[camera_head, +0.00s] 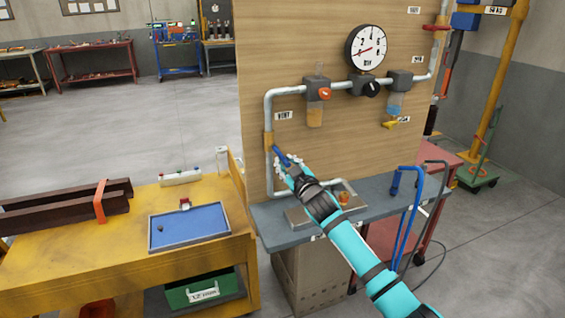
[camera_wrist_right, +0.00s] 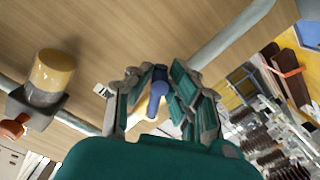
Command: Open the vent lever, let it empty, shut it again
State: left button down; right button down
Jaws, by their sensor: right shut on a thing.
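The blue vent lever (camera_head: 280,154) sits on the vertical pipe at the left of the wooden panel, below the VENT label (camera_head: 283,116). It slants down and right from the pipe in the head view. My right gripper (camera_head: 288,163) is shut on it. In the right wrist view the blue lever (camera_wrist_right: 159,78) stands between the fingers of the gripper (camera_wrist_right: 157,92). A round gauge (camera_head: 366,48) has its needle toward the low left. My left gripper is out of view.
A grey shelf (camera_head: 270,222) with a metal tray runs below the panel. A yellow bench (camera_head: 100,250) with a blue tray (camera_head: 230,233) stands left. Blue hooked rods (camera_head: 409,220) stand right of my arm.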

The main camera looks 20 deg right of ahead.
jog(key=d+r+n+p, duration=0.3)
jog(key=r+n+p, duration=0.3)
jog(key=n, duration=0.4)
jog(key=shift+w+r+p, duration=0.15)
jog(key=shift+p, duration=0.2)
dwell(0.4)
jog(key=c, duration=1.2)
grip_release()
jog(key=shift+c, duration=0.2)
jog(key=s, duration=1.2)
jog(key=shift+d, duration=0.2)
